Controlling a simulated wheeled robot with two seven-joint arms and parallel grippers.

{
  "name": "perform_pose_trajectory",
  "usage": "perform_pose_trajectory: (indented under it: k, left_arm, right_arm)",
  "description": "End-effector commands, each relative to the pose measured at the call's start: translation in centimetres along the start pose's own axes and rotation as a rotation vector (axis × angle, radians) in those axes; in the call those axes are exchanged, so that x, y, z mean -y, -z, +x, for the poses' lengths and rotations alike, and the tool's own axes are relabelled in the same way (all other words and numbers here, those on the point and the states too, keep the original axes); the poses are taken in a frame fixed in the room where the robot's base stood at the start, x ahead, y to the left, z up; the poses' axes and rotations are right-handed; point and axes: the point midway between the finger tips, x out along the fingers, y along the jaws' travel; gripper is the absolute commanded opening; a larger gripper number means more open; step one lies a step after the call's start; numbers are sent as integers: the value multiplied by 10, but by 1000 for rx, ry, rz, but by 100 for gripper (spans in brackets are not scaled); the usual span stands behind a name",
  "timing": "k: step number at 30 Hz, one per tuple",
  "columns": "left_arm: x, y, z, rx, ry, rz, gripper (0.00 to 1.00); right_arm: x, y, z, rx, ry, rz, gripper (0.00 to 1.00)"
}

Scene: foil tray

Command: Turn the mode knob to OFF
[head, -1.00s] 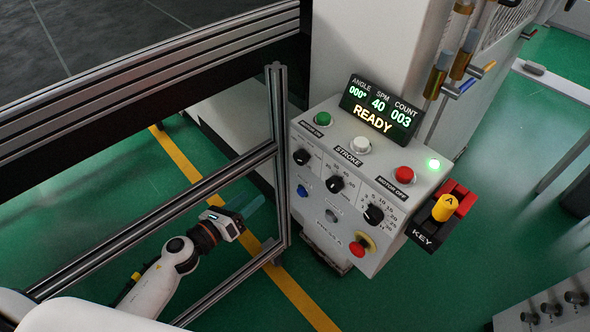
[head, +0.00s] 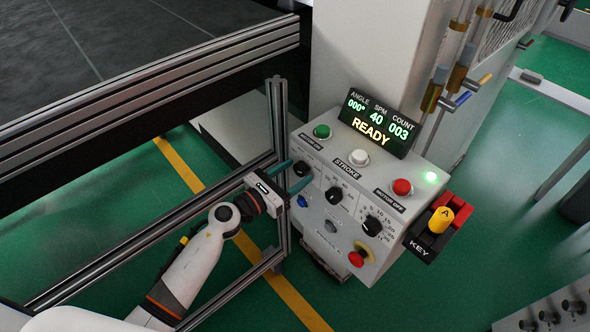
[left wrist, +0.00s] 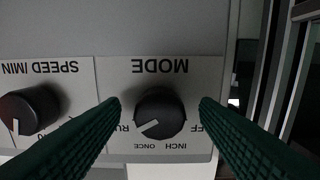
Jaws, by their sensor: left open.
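The mode knob (left wrist: 160,113) is a round black knob with a white pointer line. It sits below an upside-down MODE label in the left wrist view. Its pointer slants to the lower left, on the side of the partly hidden RU... and ONCE labels, away from the ...FF label at right. My left gripper (left wrist: 160,102) is open, with one green finger on each side of the knob and visible gaps to it. In the head view the gripper (head: 298,175) is at the panel's left edge, its fingers around the mode knob (head: 302,169). My right gripper is not in view.
The control panel (head: 348,216) has the speed knob (head: 334,195) close by, another black knob (head: 372,226), a red and yellow emergency button (head: 358,257) and a yellow key switch (head: 440,220). The display (head: 378,124) reads READY. A metal frame post (head: 277,120) stands just left of the panel.

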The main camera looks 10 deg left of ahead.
Motion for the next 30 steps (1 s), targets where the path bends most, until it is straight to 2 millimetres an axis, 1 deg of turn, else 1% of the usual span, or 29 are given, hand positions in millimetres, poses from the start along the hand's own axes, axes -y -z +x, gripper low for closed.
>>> perform_pose_trajectory:
  k: [3,11,12,14,18,20,26,30]
  left_arm:
    - [0,0,6,-1,-1,-1,56]
    - [0,0,7,0,-1,-1,56]
    - [0,0,7,0,-1,-1,53]
    - [0,0,7,0,-1,-1,43]
    - [0,0,7,0,-1,-1,20]
    - [0,0,7,0,-1,-1,11]
    - [0,0,7,1,-1,-13,11]
    - [0,0,7,1,-1,-55,11]
  right_arm:
    - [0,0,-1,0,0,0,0]
    - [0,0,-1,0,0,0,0]
    - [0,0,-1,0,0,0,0]
    - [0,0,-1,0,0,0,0]
    - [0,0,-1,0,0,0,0]
    - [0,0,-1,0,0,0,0]
    - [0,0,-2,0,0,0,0]
    - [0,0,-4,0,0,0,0]
